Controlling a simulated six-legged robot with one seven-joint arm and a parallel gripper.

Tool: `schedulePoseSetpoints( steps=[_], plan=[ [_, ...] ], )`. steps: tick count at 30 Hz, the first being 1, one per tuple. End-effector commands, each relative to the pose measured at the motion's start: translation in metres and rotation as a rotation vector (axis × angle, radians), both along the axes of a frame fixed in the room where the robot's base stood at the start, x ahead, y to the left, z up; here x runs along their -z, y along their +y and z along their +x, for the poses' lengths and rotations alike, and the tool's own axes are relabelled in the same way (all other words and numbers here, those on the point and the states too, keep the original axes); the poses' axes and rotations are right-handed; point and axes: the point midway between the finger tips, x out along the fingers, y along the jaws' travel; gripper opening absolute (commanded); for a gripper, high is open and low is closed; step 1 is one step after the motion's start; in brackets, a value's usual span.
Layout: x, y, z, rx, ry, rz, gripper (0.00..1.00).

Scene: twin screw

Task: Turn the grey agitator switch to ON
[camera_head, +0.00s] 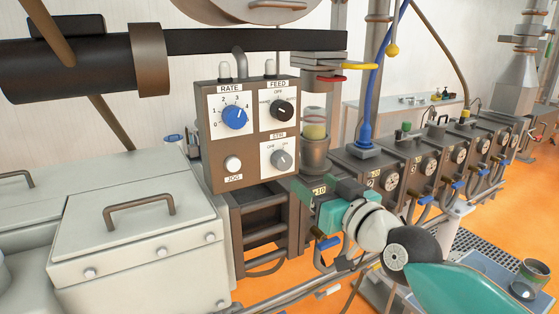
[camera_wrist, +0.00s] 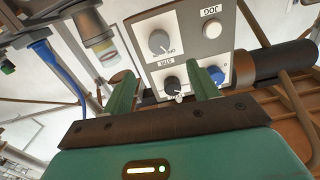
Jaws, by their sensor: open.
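The grey agitator switch (camera_head: 281,160) is a round knob on a white plate at the lower right of the brown control box. It also shows near the top of the wrist view (camera_wrist: 159,42), where the panel appears upside down. An ON label is near it there, but I cannot tell surely which mark the knob points to. My gripper (camera_head: 304,187) is below and to the right of the switch in the head view. In the wrist view its two green fingers (camera_wrist: 158,84) are apart with nothing between them, and the knob lies beyond the fingertips, apart from them.
The control box (camera_head: 205,150) also bears a blue RATE knob (camera_head: 235,117), a black FEED knob (camera_head: 282,110) and a white JOG button (camera_head: 232,164). A glass-sided cylinder (camera_head: 315,132) stands close on its right.

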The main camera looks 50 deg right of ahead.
Motion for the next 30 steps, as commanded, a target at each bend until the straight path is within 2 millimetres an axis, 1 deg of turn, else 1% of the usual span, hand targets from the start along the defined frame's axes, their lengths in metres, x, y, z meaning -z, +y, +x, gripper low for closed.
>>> schedulePoseSetpoints(
  steps=[5, 18, 21, 24, 30],
  plan=[
    [0.0, -0.007, 0.023, -0.002, 0.004, 0.0, 0.59],
    [0.001, -0.029, 0.102, -0.004, 0.005, -0.001, 0.59],
    [0.0, -0.034, 0.114, -0.004, 0.003, 0.0, 0.59],
    [0.0, -0.036, 0.121, -0.003, 0.003, 0.0, 0.59],
    [0.0, -0.037, 0.125, -0.001, 0.002, 0.0, 0.59]
  ],
)
